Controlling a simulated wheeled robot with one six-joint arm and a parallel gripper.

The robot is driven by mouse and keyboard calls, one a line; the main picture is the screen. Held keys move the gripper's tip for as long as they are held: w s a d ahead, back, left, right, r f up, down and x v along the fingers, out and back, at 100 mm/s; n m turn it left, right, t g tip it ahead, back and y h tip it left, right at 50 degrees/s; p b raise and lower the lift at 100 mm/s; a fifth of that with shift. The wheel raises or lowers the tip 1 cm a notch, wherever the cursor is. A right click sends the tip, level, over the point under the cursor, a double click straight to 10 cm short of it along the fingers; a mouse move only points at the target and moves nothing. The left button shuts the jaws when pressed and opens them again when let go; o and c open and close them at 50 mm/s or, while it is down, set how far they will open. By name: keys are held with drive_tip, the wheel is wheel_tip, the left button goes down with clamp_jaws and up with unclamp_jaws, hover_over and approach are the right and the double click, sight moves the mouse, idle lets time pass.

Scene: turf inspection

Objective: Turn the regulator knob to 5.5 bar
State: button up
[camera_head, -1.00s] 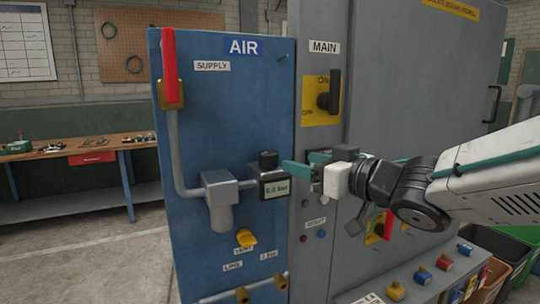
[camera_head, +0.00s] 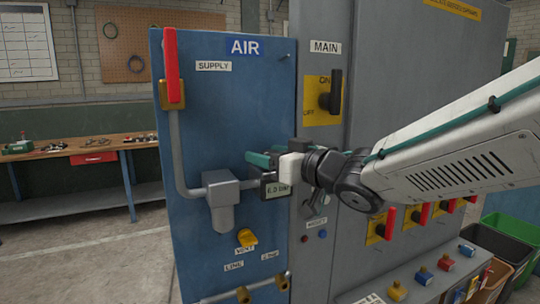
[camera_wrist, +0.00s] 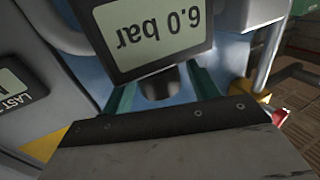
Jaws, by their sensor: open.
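The regulator's display (camera_head: 276,187) reads 6.0 bar on the blue AIR panel. It also shows upside down in the wrist view (camera_wrist: 160,30), again reading 6.0 bar. The regulator knob sits just above the display and is hidden behind my gripper (camera_head: 263,159) in the head view. In the wrist view my two teal fingers (camera_wrist: 163,95) are apart, just past the display's edge. A dark grey rounded piece (camera_wrist: 160,86), which looks like the knob, shows between them. I cannot tell whether the fingers touch it.
A grey pipe (camera_head: 181,160) and grey filter body (camera_head: 222,195) stand left of the regulator. A yellow vent knob (camera_head: 247,238) is below. The red supply lever (camera_head: 172,65) is upper left. The MAIN switch (camera_head: 332,92) is upper right.

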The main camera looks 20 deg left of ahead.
drive_tip(key=c, duration=1)
drive_tip(key=shift+o, duration=0.3)
drive_tip(key=shift+g, duration=0.3)
drive_tip(key=shift+w+d+n+g+y, duration=0.1)
drive_tip(key=shift+w+n+g+y, duration=0.05)
drive_tip(key=shift+n+g+y, duration=0.85)
drive_tip(key=shift+n+g, duration=1)
drive_tip(key=shift+g, duration=0.6)
drive_tip(key=o, duration=0.9)
drive_tip(key=shift+o, duration=0.2)
drive_tip(key=s+d, duration=0.1)
drive_tip(key=d, duration=0.6)
drive_tip(key=shift+s+d, duration=0.2)
drive_tip(key=shift+d, duration=0.1)
